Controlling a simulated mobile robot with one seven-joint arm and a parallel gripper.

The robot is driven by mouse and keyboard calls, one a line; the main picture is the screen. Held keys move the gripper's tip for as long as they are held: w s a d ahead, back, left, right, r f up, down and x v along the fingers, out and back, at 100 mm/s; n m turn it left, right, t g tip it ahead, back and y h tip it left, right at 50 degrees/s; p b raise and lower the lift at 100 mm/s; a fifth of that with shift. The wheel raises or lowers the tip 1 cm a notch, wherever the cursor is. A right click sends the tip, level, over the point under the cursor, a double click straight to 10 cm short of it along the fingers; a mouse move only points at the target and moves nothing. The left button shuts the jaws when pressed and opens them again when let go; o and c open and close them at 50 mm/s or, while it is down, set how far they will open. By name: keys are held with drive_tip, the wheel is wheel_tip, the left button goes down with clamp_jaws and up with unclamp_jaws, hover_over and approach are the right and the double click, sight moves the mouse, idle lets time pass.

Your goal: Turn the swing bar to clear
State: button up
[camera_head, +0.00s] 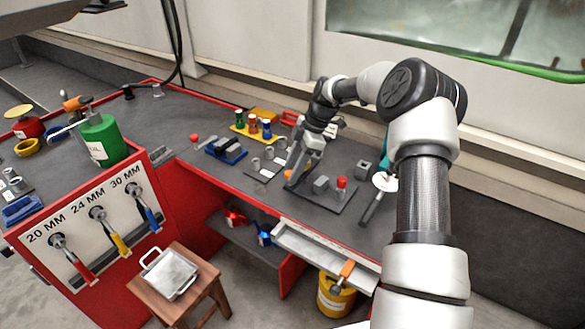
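A dark flat plate (328,202) lies on the bench near its front edge. On it stand a small grey block (321,184) and an upright post with a red knob (341,182). My gripper (292,178) points down at the plate's left end, beside a small orange piece (288,174). I cannot clearly make out the swing bar; it may be partly hidden by my gripper. The gap between my fingertips is too small to judge, and I cannot tell whether they touch anything.
A yellow tray (236,130) with small bottles and a blue fixture (226,152) stand left of my gripper. A round white disc on a dark handle (384,182) lies to the right. A green canister (103,138) stands far left.

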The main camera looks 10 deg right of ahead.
drive_tip(key=p+v, duration=0.2)
drive_tip(key=v, duration=1.5)
drive_tip(key=shift+d+r, duration=0.15)
